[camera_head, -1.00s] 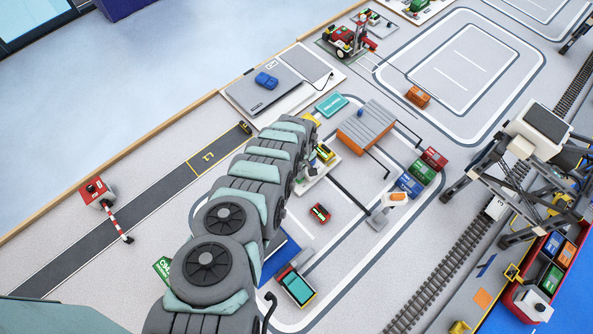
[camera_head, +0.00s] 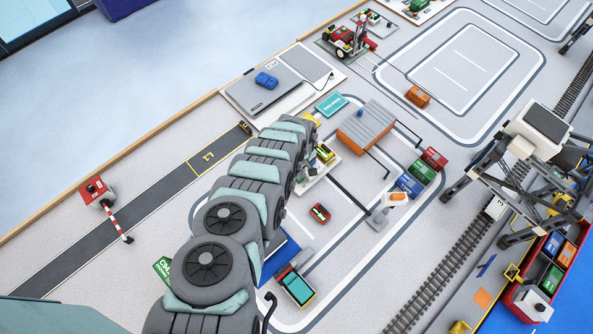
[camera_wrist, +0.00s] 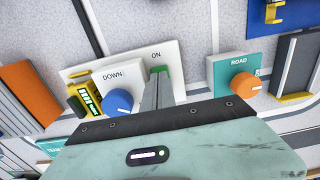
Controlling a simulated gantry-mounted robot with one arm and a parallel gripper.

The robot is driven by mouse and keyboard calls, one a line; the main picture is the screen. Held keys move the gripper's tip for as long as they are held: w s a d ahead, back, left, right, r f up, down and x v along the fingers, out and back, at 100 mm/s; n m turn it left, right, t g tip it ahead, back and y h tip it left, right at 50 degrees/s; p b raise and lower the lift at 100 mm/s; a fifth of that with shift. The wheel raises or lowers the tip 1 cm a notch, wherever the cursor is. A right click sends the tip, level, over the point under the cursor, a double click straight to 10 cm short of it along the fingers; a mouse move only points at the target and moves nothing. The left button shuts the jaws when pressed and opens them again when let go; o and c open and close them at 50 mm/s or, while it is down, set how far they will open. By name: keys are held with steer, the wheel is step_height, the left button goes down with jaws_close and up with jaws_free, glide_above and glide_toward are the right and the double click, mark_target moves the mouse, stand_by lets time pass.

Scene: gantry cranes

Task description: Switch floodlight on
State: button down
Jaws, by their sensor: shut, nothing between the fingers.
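In the wrist view a white panel (camera_wrist: 133,73) carries the labels DOWN and ON, a blue knob (camera_wrist: 118,102) and a green switch part (camera_wrist: 159,70) under ON. My gripper (camera_wrist: 160,79) is shut and empty. Its fingertips overlap the lower part of the green piece in the picture; I cannot tell whether they touch it. In the head view my arm hides the gripper, and a panel with yellow and green parts (camera_head: 324,153) shows beside it. I cannot identify the floodlight or see whether it is lit.
In the wrist view a ROAD panel (camera_wrist: 226,74) with an orange knob (camera_wrist: 244,87) stands to the right. A yellow-and-green part (camera_wrist: 86,98) is left of the blue knob. In the head view an orange-sided grey block (camera_head: 366,128) and several small containers (camera_head: 421,172) stand right of my arm.

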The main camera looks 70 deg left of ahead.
steer(key=shift+f+b, duration=0.75)
steer(key=shift+f, duration=0.2)
stand_by(0.4)
step_height(320, 180, up, 7)
steer(key=p, duration=0.7)
steer(key=shift+r, duration=0.1)
stand_by(0.5)
